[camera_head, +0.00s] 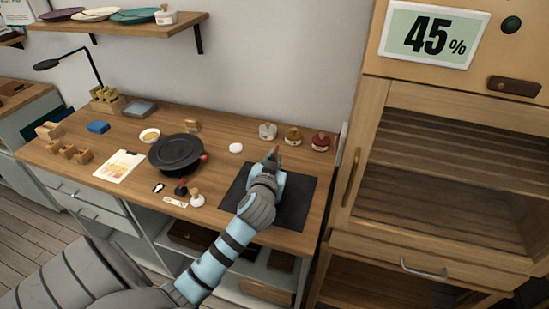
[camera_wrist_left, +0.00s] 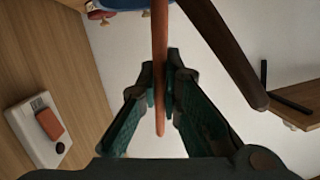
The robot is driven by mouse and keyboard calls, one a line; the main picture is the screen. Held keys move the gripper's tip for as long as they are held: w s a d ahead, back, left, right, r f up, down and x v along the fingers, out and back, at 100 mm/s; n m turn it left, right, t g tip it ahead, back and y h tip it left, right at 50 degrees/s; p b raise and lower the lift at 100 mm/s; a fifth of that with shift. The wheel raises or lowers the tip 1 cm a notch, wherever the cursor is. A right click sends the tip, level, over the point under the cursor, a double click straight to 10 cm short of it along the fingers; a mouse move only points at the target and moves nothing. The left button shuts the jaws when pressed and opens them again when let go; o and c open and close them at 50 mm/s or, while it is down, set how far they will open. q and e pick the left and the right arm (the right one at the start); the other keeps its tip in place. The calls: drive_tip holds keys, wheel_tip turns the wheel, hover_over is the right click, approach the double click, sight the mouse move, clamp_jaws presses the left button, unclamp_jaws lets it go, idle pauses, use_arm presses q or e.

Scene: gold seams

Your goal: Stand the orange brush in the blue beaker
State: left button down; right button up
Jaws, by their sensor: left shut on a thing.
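My left gripper (camera_head: 268,166) is over the dark mat on the wooden worktop. In the left wrist view its fingers (camera_wrist_left: 162,95) are shut on a thin orange stick, the orange brush (camera_wrist_left: 160,40). The brush's upper part runs out of the top of that view. A small orange tip of it shows above the gripper in the head view. A blue rounded thing (camera_wrist_left: 122,4) is cut off at the top of the wrist view; I cannot tell whether it is the blue beaker. No beaker is clear in the head view; the gripper may hide it. My right gripper is not in view.
The dark mat (camera_head: 297,205) lies under my left gripper. Several lidded pots, one of them red (camera_head: 320,142), stand behind it. A black pan (camera_head: 176,153) is to the left. A tall wooden cabinet (camera_head: 378,85) bounds the right side. A shelf (camera_head: 125,25) hangs above.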

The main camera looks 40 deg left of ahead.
use_arm(q)
drive_tip(key=c, duration=1.7)
unclamp_jaws()
drive_tip(key=v, duration=1.2)
